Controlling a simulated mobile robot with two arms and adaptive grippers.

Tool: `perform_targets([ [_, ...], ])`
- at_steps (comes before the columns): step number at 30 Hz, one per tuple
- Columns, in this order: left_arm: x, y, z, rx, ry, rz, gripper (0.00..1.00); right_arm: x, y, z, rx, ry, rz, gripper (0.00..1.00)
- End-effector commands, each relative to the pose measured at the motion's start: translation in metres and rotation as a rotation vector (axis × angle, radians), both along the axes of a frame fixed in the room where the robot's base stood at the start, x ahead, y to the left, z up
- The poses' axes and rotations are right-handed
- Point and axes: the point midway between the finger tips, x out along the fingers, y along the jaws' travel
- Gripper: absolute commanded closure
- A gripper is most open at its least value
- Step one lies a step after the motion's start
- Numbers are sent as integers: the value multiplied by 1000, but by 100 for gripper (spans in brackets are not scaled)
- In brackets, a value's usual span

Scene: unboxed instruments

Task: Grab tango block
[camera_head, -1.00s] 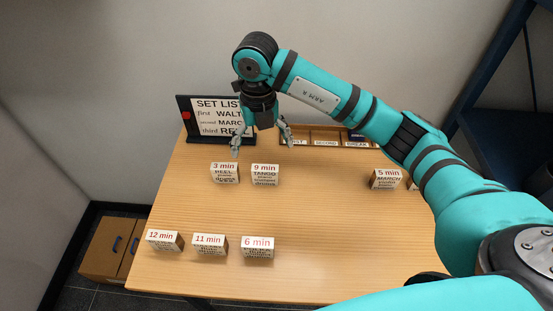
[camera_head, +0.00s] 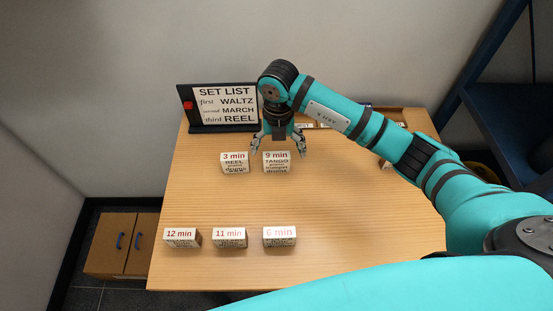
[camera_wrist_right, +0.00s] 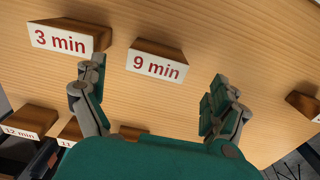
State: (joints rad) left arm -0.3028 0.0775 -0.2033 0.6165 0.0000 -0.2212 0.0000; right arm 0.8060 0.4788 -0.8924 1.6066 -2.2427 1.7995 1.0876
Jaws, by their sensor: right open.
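The tango block (camera_head: 276,162) is a small wooden block with a white label reading "9 min TANGO", standing on the table just right of the reel block. In the right wrist view the tango block (camera_wrist_right: 157,62) lies between and beyond the two fingers. My right gripper (camera_head: 278,148) is open and empty, its fingers pointing down just behind and above the block, one to each side. It also shows open in the right wrist view (camera_wrist_right: 155,98). My left gripper is not in view.
The reel block (camera_head: 234,162), labelled 3 min, stands close on the left. Blocks marked 12 min (camera_head: 182,238), 11 min (camera_head: 230,238) and 6 min (camera_head: 279,237) line the front. The set list board (camera_head: 222,108) stands at the back. The table's middle (camera_head: 250,200) is clear.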

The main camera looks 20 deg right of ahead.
Motion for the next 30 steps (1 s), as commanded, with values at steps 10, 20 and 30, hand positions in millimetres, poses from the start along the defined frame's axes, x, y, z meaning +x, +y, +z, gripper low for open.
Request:
perform_targets([
  [10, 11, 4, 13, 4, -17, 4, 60, 1, 4, -33, 0, 5, -1, 2],
  [20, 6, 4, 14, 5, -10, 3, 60, 3, 4, -61, 0, -1, 1, 2],
  [30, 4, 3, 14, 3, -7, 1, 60, 3, 4, -60, 0, -1, 1, 28],
])
